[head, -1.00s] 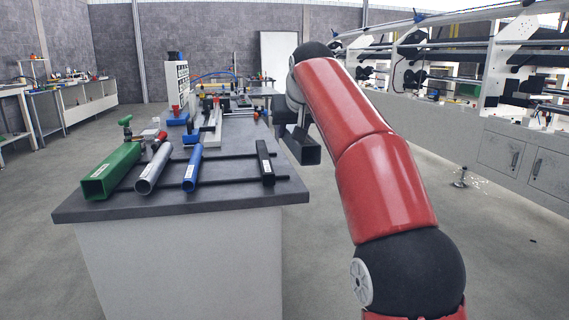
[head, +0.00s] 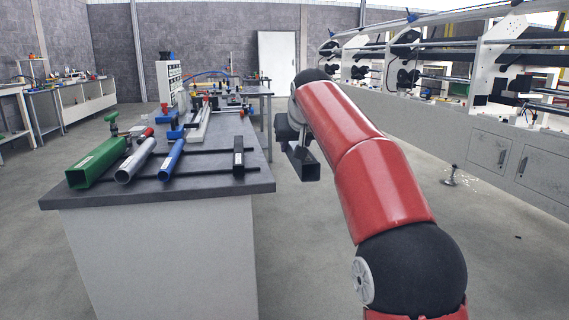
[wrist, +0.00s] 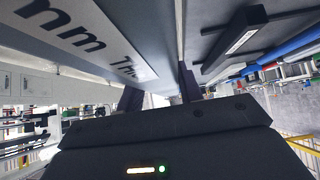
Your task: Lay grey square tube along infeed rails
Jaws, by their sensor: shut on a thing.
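My gripper (wrist: 160,92) is shut on a grey square tube (head: 303,164). In the head view the tube's open square end faces me, beyond the right edge of the table and clear of it. In the wrist view the tube (wrist: 150,30) runs between the fingers and bears a white label with large dark letters. Long bars show on the rack (head: 480,70) at the right; I cannot tell which of them are the infeed rails.
The dark-topped table (head: 215,188) at left carries a green square tube (head: 97,163), a grey round tube (head: 136,161), a blue tube (head: 172,160) and a short black bar (head: 238,155) across two dark bars. Open floor (head: 310,250) lies between table and rack.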

